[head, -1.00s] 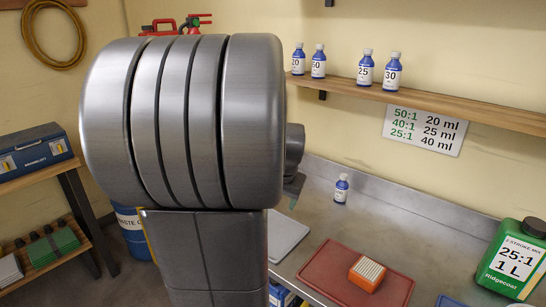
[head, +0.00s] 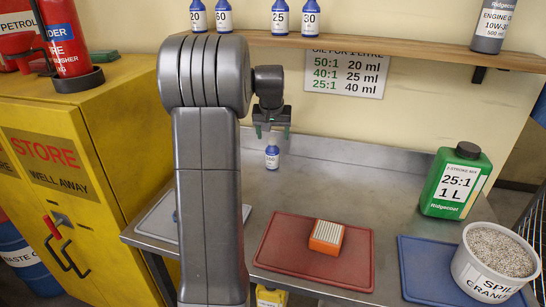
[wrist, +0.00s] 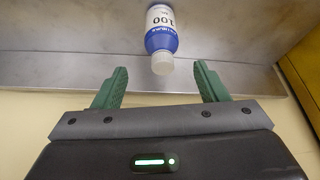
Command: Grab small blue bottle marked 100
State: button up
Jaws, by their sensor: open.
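The small blue bottle (head: 272,158) with a white cap and white label stands upright on the grey metal bench, near the back wall. In the wrist view the bottle (wrist: 161,38) reads 100, and its cap points toward my gripper. My gripper (head: 272,133) is open and empty, with green fingers pointing down just above the bottle in the head view. In the wrist view the cap appears centred between the two fingertips, with clear space on both sides. The bottle does not look touched.
Several similar blue bottles marked 20, 60, 25 and 30 stand on the wooden shelf (head: 365,43) above. A red mat (head: 280,250) with an orange box (head: 326,237), a green jug (head: 455,181) and a granule tub (head: 494,263) lie to the right.

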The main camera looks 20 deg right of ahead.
aim_at(272, 146)
jog(key=shift+x, duration=3.55)
jog(key=shift+a, duration=0.1)
jog(key=c, duration=1.1)
